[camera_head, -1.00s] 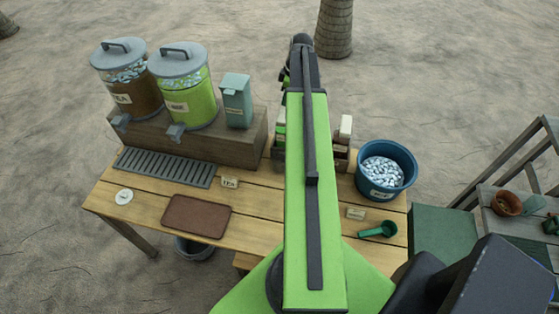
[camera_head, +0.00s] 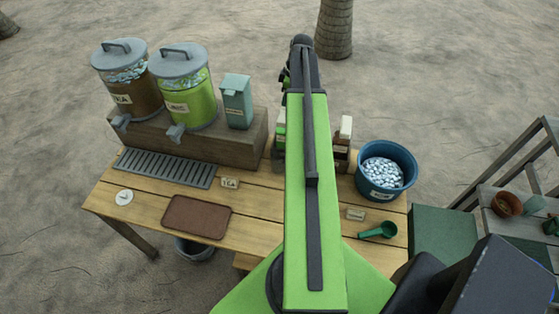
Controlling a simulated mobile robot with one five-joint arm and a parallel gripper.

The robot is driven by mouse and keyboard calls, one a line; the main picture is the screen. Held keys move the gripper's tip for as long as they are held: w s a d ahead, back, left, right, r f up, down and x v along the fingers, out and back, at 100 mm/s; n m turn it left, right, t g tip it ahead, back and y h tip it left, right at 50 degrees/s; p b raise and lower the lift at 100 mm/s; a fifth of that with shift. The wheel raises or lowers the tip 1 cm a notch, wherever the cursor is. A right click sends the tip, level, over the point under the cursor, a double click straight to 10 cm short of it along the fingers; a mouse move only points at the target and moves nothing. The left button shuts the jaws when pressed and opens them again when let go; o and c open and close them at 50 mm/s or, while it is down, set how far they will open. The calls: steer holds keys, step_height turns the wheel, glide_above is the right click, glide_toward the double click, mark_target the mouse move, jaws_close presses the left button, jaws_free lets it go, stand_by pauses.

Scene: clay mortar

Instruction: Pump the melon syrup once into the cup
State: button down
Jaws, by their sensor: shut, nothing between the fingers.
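My green arm reaches up the middle of the picture, over the table. Only a small dark and green part of my gripper (camera_head: 285,79) shows beside the arm's far end; its fingertips are hidden. A green bottle with a pale top (camera_head: 280,126), possibly the melon syrup, stands just left of the arm and is partly covered by it. Another bottle with a pale top and brown body (camera_head: 344,132) stands just right of the arm. Their pumps cannot be made out. No cup can be made out on the table; the area behind my arm is hidden.
Two lidded dispensers, brown (camera_head: 140,95) and green (camera_head: 190,103), and a teal box (camera_head: 237,103) stand on a wooden riser. A drip grate (camera_head: 165,168), brown mat (camera_head: 196,217), blue ice bucket (camera_head: 386,160) and green scoop (camera_head: 378,230) are on the table. A shelf stands right.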

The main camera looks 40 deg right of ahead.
steer(key=shift+f, duration=0.15)
stand_by(0.5)
steer(key=shift+f+b, duration=1.5)
steer(key=shift+b, duration=0.15)
steer(key=shift+r, duration=0.1)
steer(key=shift+r+p, duration=1.55)
steer(key=shift+p, duration=0.1)
steer(key=shift+r, duration=0.1)
step_height(320, 180, up, 6)
steer(key=p, duration=0.6)
